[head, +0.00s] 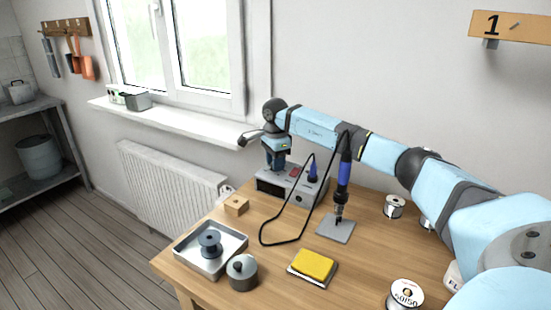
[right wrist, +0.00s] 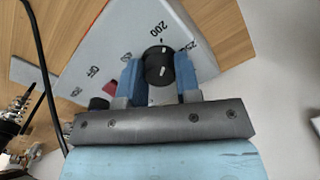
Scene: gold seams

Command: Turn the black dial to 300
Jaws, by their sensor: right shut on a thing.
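The black dial (right wrist: 158,63) sits on the sloped light-grey face of the soldering station (head: 287,186). In the right wrist view, the numbers 200 and 250 and the word OFF show around it; I see no 300 there. Small pale marks show on the dial, but I cannot tell for certain which is its pointer. My right gripper (head: 277,160) is down at the station, and in the right wrist view its two blue fingers (right wrist: 158,78) are shut on the dial, one on each side. In the head view the gripper hides the dial. My left gripper is not in view.
A soldering iron (head: 344,175) stands upright over a grey plate (head: 336,228), its black cable (head: 263,233) looping on the table. The wall is close behind.

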